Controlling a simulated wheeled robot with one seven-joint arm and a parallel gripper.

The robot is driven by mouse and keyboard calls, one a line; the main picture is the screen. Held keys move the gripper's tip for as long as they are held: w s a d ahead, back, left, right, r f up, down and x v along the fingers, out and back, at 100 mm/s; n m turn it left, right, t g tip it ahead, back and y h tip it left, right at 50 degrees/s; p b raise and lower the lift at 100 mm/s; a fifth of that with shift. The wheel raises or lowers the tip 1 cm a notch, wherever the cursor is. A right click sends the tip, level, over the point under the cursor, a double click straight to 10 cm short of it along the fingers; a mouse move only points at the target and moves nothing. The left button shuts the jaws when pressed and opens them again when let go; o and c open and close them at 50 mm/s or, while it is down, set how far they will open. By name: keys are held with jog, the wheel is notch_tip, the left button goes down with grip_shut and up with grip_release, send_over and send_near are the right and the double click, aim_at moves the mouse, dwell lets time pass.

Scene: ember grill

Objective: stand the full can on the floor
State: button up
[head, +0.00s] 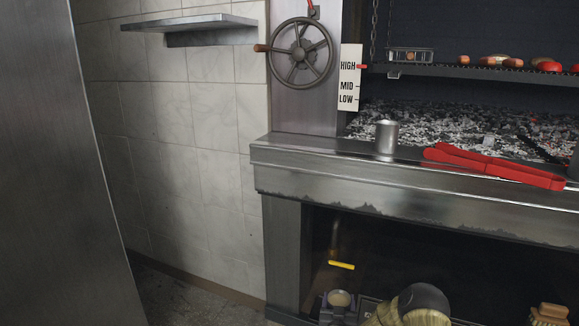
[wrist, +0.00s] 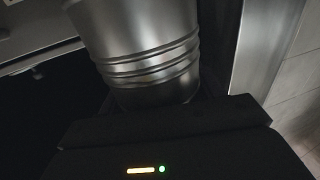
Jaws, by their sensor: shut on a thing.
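A shiny ribbed metal can (wrist: 140,38) fills the top middle of the wrist view, tilted in the picture. My black gripper (wrist: 158,108) is shut on it at the lower edge of what shows. The can's far end is cut off by the frame, so its contents are hidden. I cannot make out my gripper in the head view. The floor (head: 180,298) shows there as a grey speckled strip at the lower left, below the tiled wall. A smaller-looking plain metal cup (head: 387,137) stands upright on the grill ledge.
Red tongs (head: 490,167) lie on the ledge (head: 400,178). A handwheel (head: 300,52) is on the left post. Below the ledge, a yellow-marked handle (head: 342,265) and a small container (head: 339,302) show. A tall metal panel (head: 50,170) covers the left side. The visible floor strip looks clear.

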jog(key=s+r+y+p, duration=0.1)
jog(key=s+r+p, duration=0.6)
jog(key=r+p, duration=0.7)
jog(key=s+r+n+y+p, duration=0.1)
jog(key=s+r+p, duration=0.6)
jog(key=r+p, duration=0.8)
jog(key=s+r+y+p, duration=0.1)
jog(key=s+r+p, duration=0.6)
jog(key=r+p, duration=0.7)
jog(key=p, duration=0.8)
jog(key=shift+a+r+n, duration=0.15)
jog(key=shift+r+n, duration=0.15)
jog(key=shift+n, duration=0.1)
jog(key=shift+a+f, duration=0.1)
